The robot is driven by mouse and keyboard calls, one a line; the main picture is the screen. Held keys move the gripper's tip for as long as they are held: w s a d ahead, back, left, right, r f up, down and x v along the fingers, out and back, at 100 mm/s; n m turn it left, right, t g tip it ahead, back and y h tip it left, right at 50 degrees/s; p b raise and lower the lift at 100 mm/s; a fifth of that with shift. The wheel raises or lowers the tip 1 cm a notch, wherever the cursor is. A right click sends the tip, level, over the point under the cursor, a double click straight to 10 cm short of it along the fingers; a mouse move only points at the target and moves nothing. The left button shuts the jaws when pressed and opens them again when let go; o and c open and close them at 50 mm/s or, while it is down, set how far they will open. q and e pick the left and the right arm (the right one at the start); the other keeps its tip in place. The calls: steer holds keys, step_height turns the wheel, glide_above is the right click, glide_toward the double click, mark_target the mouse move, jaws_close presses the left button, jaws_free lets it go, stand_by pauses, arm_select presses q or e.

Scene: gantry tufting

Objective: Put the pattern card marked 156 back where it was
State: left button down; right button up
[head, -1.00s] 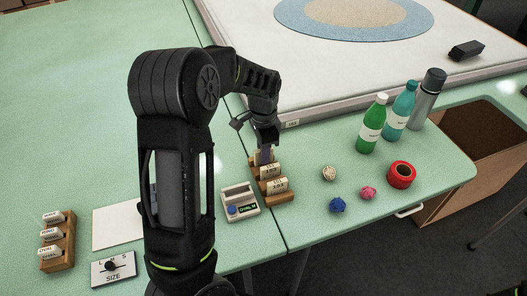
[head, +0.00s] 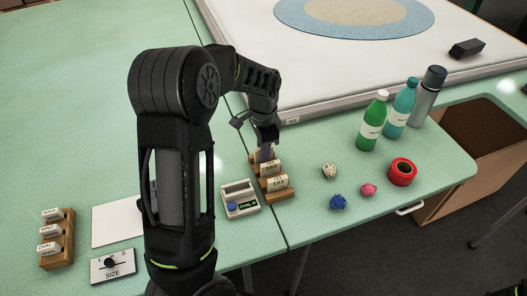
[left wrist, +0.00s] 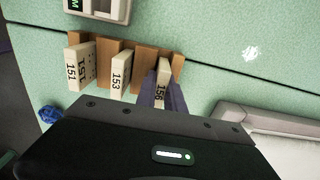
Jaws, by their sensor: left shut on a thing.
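The pattern card marked 156 (left wrist: 162,83) shows in the left wrist view between the fingers of my left gripper (left wrist: 160,98), which is shut on it. The card is at the far-end slot of the wooden rack (left wrist: 142,58); I cannot tell if it is fully seated. Cards marked 153 (left wrist: 121,74) and 151 (left wrist: 80,68) stand in the same rack. In the head view my left gripper (head: 265,150) is over the back end of this rack (head: 283,195). My right gripper is not in view.
A small device with a display (head: 240,199) stands left of the rack. Yarn balls (head: 337,202), red tape (head: 402,172) and bottles (head: 372,122) stand to the right. A white framed board (head: 330,80) lies behind.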

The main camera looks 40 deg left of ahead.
arm_select(q)
steer(key=shift+s+f, duration=0.2)
steer(key=shift+f, duration=0.2)
steer(key=shift+s+d+f+b, duration=0.15)
steer(key=shift+s+f+b, duration=0.05)
steer(key=shift+f+b, duration=0.2)
steer(key=c, duration=1.4)
jaws_free()
steer(key=shift+f, duration=0.15)
steer(key=shift+o, duration=0.2)
steer(key=shift+w+r, duration=0.15)
steer(key=shift+r, duration=0.25)
steer(key=r, duration=0.9)
steer(key=shift+w+a+b, duration=0.25)
steer(key=shift+a+b, duration=0.1)
